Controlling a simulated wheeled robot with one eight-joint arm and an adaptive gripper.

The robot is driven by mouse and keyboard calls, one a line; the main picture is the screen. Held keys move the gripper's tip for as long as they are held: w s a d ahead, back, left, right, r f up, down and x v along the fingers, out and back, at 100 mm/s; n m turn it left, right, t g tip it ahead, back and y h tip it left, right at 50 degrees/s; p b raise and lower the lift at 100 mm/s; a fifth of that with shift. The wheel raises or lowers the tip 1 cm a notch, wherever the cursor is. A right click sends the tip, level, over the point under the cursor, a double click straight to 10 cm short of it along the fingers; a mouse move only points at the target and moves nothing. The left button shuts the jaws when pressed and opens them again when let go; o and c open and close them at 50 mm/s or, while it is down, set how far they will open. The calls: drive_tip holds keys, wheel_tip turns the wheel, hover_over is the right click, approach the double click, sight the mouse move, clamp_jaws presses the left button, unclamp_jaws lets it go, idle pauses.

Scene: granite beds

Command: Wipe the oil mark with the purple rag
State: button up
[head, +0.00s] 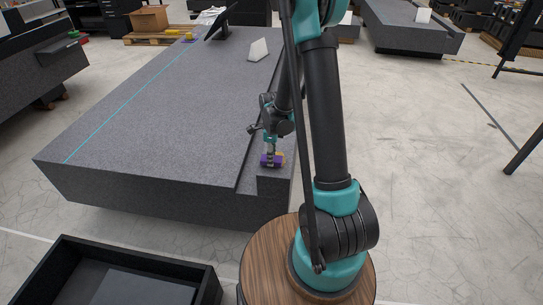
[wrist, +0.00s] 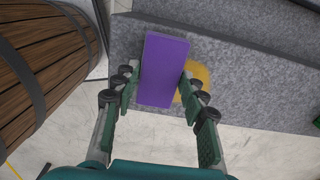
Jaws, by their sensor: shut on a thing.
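The purple rag (wrist: 163,72) is a flat-faced block in the wrist view, held between the two fingers of my gripper (wrist: 160,100). It also shows in the head view as a small purple piece (head: 270,160) low on the right edge of the granite bed (head: 150,120). The oil mark (wrist: 200,76) is a yellow patch on the granite, just right of the rag and partly hidden by the rag and a finger. A sliver of yellow also shows beside the rag in the head view. Whether the rag touches the granite is unclear.
A raised step runs along the bed beside the rag. A white angled block (head: 258,50) and a dark screen (head: 217,26) stand farther back. A black open bin (head: 195,272) is at the front left. A wooden barrel-like surface (wrist: 40,55) is left in the wrist view.

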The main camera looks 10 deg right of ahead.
drive_tip(key=shift+f, duration=0.55)
